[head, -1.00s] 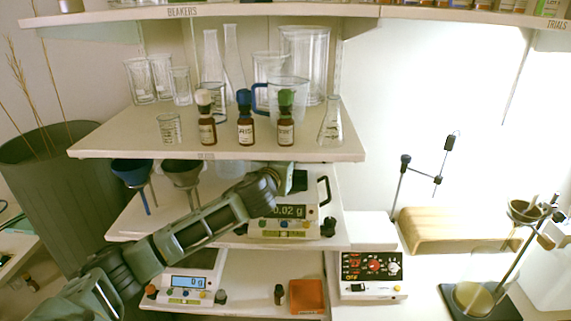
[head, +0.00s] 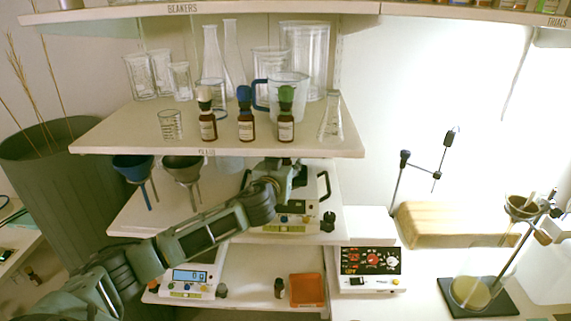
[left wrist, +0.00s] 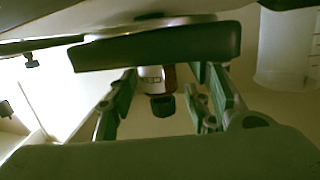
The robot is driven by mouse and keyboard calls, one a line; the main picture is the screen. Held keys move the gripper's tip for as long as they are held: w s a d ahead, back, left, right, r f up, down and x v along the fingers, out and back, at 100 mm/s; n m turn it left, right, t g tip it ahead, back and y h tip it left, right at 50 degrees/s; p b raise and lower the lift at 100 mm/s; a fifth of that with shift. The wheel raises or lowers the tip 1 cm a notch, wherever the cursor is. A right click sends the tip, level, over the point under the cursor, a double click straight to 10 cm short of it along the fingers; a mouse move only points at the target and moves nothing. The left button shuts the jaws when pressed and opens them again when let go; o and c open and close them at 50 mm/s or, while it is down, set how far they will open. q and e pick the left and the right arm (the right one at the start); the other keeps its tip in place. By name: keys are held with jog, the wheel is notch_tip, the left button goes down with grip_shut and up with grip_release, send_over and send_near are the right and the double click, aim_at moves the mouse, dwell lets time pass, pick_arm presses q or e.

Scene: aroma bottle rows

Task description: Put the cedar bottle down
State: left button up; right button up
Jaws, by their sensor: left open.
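My left gripper (head: 285,172) is in front of the upper balance (head: 283,222) on the middle shelf, just under the upper shelf's front edge. In the left wrist view my left gripper (left wrist: 165,105) has its green fingers apart, one on each side of a small bottle (left wrist: 151,74). The bottle has a white label, some red-brown and a dark cap that points down in that picture. Its label is too small to read, so I cannot confirm that it is cedar. The gripper hides this bottle in the head view, and what it rests on is unclear. My right gripper is not in view.
White-capped (head: 207,122), blue-capped (head: 245,120) and green-capped (head: 286,120) bottles stand on the upper shelf (head: 110,140), before glassware. Below are a balance reading 0 g (head: 190,277), a small dark bottle (head: 279,288) and an orange tray (head: 307,290). Funnels (head: 182,168) hang left of my gripper.

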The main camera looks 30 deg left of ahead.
pick_arm(q)
jog(key=shift+r, duration=0.15)
jog(key=b+v, duration=0.3)
jog(key=v, duration=0.9)
dwell(0.4)
